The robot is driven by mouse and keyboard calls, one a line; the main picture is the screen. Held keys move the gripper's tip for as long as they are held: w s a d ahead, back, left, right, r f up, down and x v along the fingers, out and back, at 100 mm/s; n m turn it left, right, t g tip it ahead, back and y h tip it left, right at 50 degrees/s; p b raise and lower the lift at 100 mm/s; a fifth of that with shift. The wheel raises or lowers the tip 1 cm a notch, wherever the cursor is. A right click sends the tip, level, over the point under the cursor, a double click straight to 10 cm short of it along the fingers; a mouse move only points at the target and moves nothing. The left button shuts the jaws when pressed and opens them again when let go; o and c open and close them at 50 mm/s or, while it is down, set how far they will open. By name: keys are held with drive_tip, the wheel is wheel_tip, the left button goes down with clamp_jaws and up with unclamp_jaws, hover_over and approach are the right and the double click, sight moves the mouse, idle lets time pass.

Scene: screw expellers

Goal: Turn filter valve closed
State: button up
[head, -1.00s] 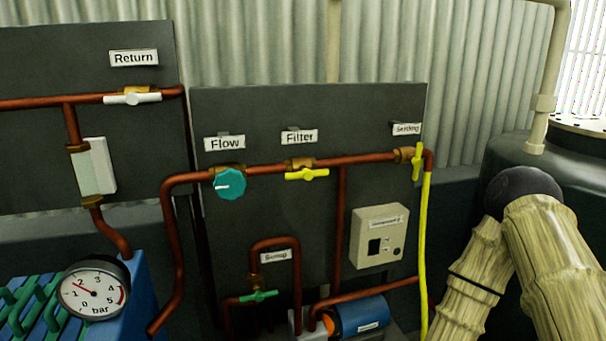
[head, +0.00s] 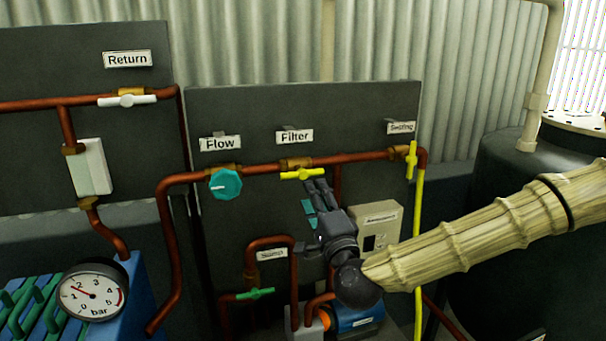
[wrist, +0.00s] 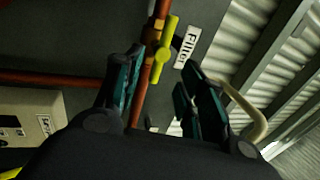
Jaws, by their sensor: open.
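The filter valve (head: 301,174) has a yellow handle lying along the horizontal copper pipe, under the Filter label (head: 294,137). My gripper (head: 314,190) is just below the handle, near its right end, in the head view. In the wrist view the yellow handle (wrist: 165,50) shows beyond and between the two fingers, roughly in line with the pipe, with the Filter label (wrist: 187,46) beside it. My gripper (wrist: 160,80) is open with nothing between its fingers. Whether a fingertip touches the handle cannot be told.
The teal Flow knob (head: 225,184) is left of the valve. The yellow Settling valve (head: 411,160) is on the right. A beige control box (head: 385,215) stands behind my arm. A green sump valve (head: 255,294) sits lower left, and a vertical copper pipe runs behind my gripper.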

sight(303, 175)
drive_tip(key=p+x, duration=0.2)
drive_tip(key=x, duration=0.7)
drive_tip(key=shift+a, duration=0.15)
clamp_jaws()
